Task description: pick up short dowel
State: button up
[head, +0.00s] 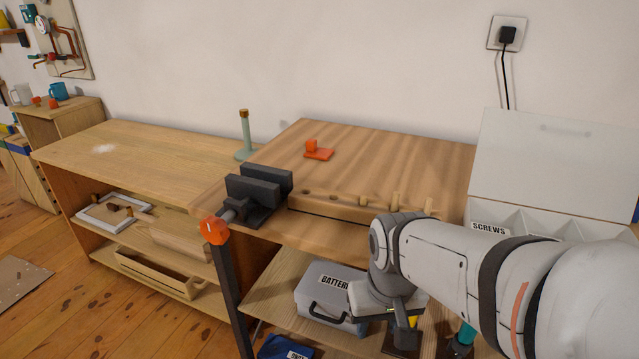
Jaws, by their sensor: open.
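My gripper (403,340) hangs low in front of the bench, below the top and apart from the pegs. It is open, and I see nothing held in it; its fingertips are hard to make out.
A dark vise (260,190) sits at the bench's left corner. An orange block (318,153) lies on the top. A grey battery case (328,290) is on the shelf below. A white screws bin (490,229) stands at right. The middle of the top is clear.

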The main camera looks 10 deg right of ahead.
aim_at(363, 198)
jog(key=z, duration=0.3)
jog(key=k, duration=1)
jog(key=z, duration=1.2)
jog(key=i, duration=0.5)
jog(key=u, duration=0.4)
jog(key=k, duration=0.85)
jog(key=u, duration=0.2)
jog(key=i, duration=0.85)
jog(key=z, duration=0.1)
